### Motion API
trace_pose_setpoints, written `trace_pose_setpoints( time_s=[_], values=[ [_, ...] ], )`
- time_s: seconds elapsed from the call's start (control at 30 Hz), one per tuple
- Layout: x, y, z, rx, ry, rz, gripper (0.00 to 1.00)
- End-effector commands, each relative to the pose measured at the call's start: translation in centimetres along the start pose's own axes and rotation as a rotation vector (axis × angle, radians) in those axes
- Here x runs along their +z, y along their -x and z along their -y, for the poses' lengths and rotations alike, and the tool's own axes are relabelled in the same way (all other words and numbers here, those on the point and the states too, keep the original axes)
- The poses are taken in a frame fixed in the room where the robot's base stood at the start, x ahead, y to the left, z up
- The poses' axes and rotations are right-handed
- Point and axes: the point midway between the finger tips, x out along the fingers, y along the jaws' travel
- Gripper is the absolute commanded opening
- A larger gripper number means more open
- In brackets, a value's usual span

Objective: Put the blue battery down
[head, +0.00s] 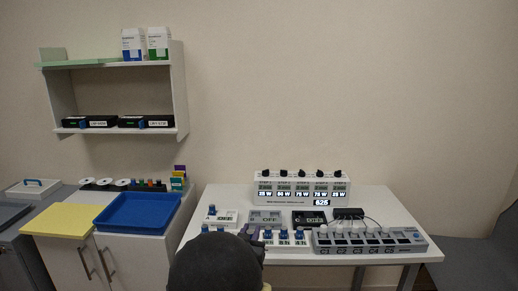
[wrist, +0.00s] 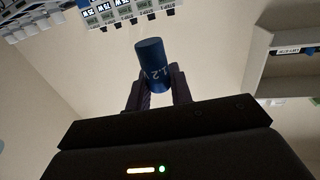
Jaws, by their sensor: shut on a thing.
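The blue battery (wrist: 152,62), a cylinder with white "1.2 V" lettering, is in the wrist view. My gripper (wrist: 158,88) is shut on it, with a dark finger on each side, and the battery's far end sticks out past the fingertips. In the head view my dark arm fills the bottom middle, with part of my gripper (head: 250,233) just above it; I cannot make out the held battery there. Several blue-topped pieces (head: 283,234) stand in a white holder on the table (head: 385,205), right of my gripper.
A long grey unit with several slots (head: 368,241) lies at the table's front right. Behind are "OFF" boxes (head: 265,217), a black hub (head: 348,213) and a white display panel (head: 302,187). A blue tray (head: 138,211) is on the left cabinet, below a wall shelf (head: 118,131).

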Motion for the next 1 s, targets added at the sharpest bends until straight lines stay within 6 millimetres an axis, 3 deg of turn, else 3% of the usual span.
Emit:
trace_pose_setpoints(
  time_s=[0.07,0.57,0.77,1.0],
  values=[
    [0.0,0.0,0.0,0.0,0.0,0.0,0.0],
    [5.3,-1.2,-1.7,0.025,0.006,0.001,0.0],
    [9.1,-1.9,-3.3,0.032,0.009,0.002,0.0],
    [14.9,-2.3,-6.0,0.013,0.01,0.003,0.0]
  ],
)
